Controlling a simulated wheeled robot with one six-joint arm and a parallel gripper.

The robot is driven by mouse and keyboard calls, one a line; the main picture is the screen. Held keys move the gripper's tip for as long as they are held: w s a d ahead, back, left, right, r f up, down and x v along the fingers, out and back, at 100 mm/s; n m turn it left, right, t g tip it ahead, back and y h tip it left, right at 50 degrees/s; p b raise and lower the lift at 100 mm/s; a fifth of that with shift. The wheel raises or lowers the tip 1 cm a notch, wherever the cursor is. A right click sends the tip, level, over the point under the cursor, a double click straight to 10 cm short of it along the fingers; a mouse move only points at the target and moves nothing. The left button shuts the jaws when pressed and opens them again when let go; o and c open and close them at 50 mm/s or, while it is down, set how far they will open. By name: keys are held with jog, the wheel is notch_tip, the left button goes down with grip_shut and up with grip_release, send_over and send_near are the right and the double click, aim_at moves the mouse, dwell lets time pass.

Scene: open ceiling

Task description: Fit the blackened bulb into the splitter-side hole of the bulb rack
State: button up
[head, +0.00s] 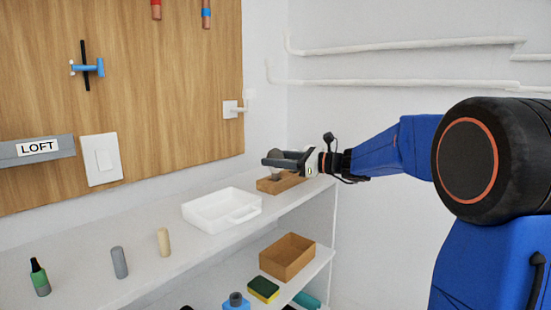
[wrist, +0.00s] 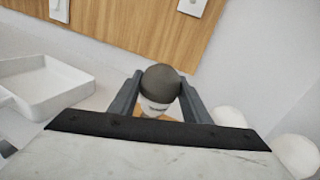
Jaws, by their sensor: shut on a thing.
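The blackened bulb (wrist: 161,82) has a dark grey, rounded top and a paler lower part. It sits between the two fingers of my gripper (wrist: 160,97) in the wrist view. In the head view my gripper (head: 275,160) is shut on the bulb (head: 275,175), whose grey shape hangs just below the fingers. The wooden bulb rack (head: 284,184) is directly under it on the upper shelf. The rack's holes are hidden by my gripper and the bulb, and I cannot tell whether the bulb touches the rack.
A white tray (head: 222,209) stands left of the rack. Two white rounded shapes (wrist: 229,117) are right of my gripper in the wrist view. A wooden box (head: 287,257) and sponge (head: 263,290) are on the lower shelf.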

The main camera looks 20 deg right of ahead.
jog(key=shift+f, duration=1)
jog(key=o, duration=1.3)
jog(key=v, duration=1.7)
jog(key=shift+s+d, duration=0.1)
jog(key=shift+d, duration=0.1)
jog(key=s+a+f+n+g+h, duration=0.3)
jog(key=s+a+f+n, duration=0.25)
jog(key=s+a, duration=0.2)
jog(key=s+a+f+n+g+h, duration=0.2)
jog(key=s+a+f+n+g, duration=0.2)
jog(key=s+a+f, duration=0.4)
jog(key=s+d+f+n+h, duration=0.2)
jog(key=s+f+n+h, duration=0.1)
jog(key=s+n, duration=0.1)
jog(key=s+d+f+n+h, duration=0.3)
jog(key=s+f+n, duration=0.1)
jog(key=s, duration=0.3)
jog(key=s+d+f+n+t+h, duration=0.1)
jog(key=s+d+f+n+h, duration=0.2)
jog(key=s+n, duration=0.3)
jog(key=shift+s+d+f, duration=0.2)
jog(key=shift+d+f, duration=0.05)
jog(key=shift+f, duration=0.1)
